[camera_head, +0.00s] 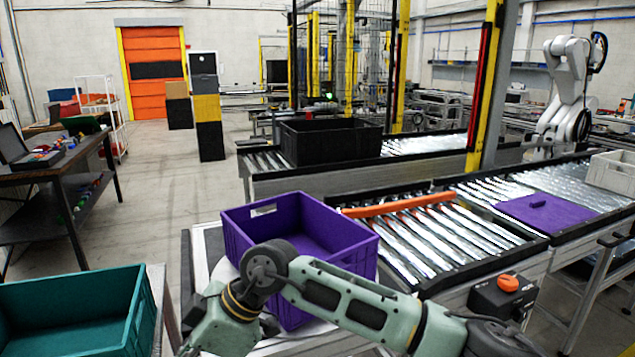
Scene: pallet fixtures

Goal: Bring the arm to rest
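One of my arms, green with dark joints (350,302), comes in from the lower right, which fits my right arm. It bends at a joint in front of the purple crate (235,235), and its far end runs down out of the bottom edge. No gripper fingers show, so I cannot see what they hold. My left arm is not in view. The purple crate looks empty in the part that shows, and the arm hides its lower front.
A teal crate (145,315) stands at the lower left. Roller conveyors (395,245) lie to the right, with a black crate (330,142) behind and an orange-knobbed control box (505,297) in front. A workbench (55,170) stands at left. Floor between is clear.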

